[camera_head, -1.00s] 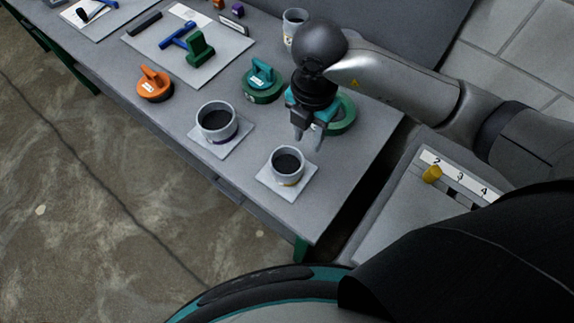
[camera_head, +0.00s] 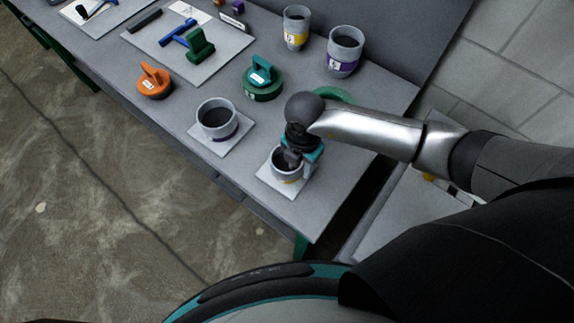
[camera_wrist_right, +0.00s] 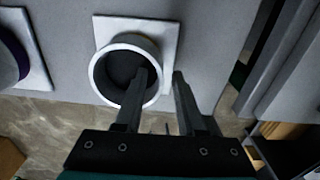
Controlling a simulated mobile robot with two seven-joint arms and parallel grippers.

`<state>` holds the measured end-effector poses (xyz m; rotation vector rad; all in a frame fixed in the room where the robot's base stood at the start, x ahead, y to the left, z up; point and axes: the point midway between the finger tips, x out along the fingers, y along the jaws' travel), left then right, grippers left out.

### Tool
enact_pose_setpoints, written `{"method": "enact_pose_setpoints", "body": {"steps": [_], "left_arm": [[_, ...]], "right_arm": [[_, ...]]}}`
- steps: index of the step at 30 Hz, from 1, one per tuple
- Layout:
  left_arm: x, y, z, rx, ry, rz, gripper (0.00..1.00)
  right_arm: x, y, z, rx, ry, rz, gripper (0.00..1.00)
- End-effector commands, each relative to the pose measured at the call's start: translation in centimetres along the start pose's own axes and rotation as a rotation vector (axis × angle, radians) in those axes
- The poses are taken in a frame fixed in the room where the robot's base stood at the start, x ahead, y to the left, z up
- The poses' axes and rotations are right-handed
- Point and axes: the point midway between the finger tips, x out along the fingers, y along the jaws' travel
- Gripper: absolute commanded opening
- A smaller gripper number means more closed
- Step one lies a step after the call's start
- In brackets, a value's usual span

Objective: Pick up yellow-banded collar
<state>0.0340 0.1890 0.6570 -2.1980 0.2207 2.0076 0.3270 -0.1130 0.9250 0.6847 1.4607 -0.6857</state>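The yellow-banded collar (camera_head: 278,174) is a grey ring with a dark opening, upright on a white square plate (camera_head: 267,184) near the bench's front right. It also shows in the right wrist view (camera_wrist_right: 99,75). My right gripper (camera_wrist_right: 160,76) points down at it with fingers apart. One finger appears over or inside the opening, the other outside the right wall, so the wall lies between them. Whether they touch it I cannot tell. In the head view the gripper hides part of the collar's rim. My left gripper is not in view.
A purple-banded collar (camera_head: 218,118) stands on its own plate to the left. Behind are green-based teal-handled tool (camera_head: 262,80), an orange-handled one (camera_head: 154,82), a yellow-banded cup (camera_head: 295,28) and a purple-banded cup (camera_head: 345,50). The bench's front edge is close.

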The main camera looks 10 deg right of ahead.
Motion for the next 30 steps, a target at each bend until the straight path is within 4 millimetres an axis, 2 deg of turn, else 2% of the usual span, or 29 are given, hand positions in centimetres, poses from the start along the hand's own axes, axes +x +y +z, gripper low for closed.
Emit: {"method": "enact_pose_setpoints", "body": {"steps": [8,18,30], "left_arm": [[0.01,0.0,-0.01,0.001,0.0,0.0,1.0],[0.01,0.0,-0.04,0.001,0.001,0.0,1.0],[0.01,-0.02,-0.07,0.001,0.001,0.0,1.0]], "right_arm": [[0.25,0.01,0.01,0.0,0.0,0.001,0.38],[0.21,0.0,0.03,0.0,0.0,0.001,0.0],[0.2,0.0,0.05,0.0,-0.001,0.001,0.0]]}}
